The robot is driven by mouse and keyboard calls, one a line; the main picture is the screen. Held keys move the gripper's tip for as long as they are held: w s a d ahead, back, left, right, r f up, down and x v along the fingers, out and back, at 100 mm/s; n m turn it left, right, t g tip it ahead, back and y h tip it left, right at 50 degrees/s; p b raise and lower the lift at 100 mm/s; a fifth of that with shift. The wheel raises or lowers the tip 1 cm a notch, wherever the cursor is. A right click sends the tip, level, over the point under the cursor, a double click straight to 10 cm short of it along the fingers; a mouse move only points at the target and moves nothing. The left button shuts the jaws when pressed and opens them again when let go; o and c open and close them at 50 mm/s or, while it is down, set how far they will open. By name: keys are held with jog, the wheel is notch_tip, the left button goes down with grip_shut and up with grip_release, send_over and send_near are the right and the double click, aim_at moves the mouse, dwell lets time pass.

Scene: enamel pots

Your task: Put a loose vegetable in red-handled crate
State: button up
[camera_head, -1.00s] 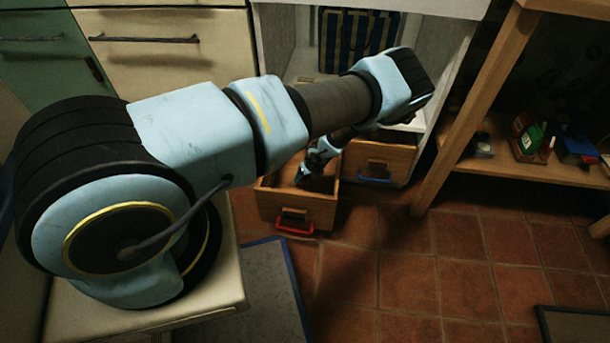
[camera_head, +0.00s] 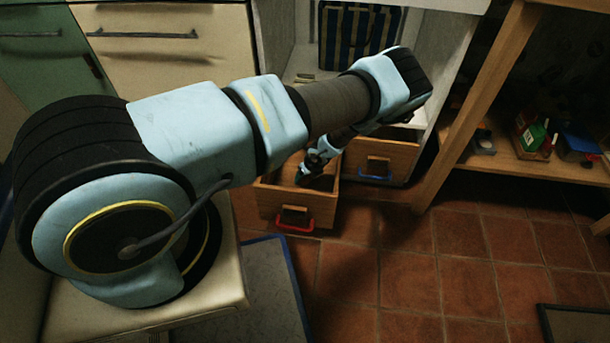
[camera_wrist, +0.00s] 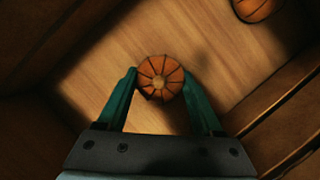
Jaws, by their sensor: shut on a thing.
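The red-handled crate (camera_head: 267,205) is a wooden box on the tiled floor, with a red handle on its front. My gripper (camera_head: 303,181) is down inside it, small and dark in the head view. In the wrist view my gripper (camera_wrist: 160,80) has its two teal fingers closed on the sides of an orange, ribbed, pumpkin-like vegetable (camera_wrist: 159,76). Pale wood boards show beneath it; I cannot tell whether it touches them. A second orange vegetable (camera_wrist: 256,7) lies at the top right of the wrist view, partly cut off. The held vegetable cannot be made out in the head view.
A blue-handled wooden crate (camera_head: 392,158) stands just right and behind. A wooden shelf (camera_head: 540,168) with small boxes is at the right. A blue-edged grey mat (camera_head: 255,285) lies in front. The tiles at front right are mostly clear.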

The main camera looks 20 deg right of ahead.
jog(key=shift+f+b, duration=0.3)
jog(key=shift+f, duration=0.1)
jog(key=o, duration=1.5)
jog(key=shift+c, duration=0.2)
jog(key=p+v, duration=0.3)
jog(key=v, duration=0.7)
jog(key=shift+r, duration=0.4)
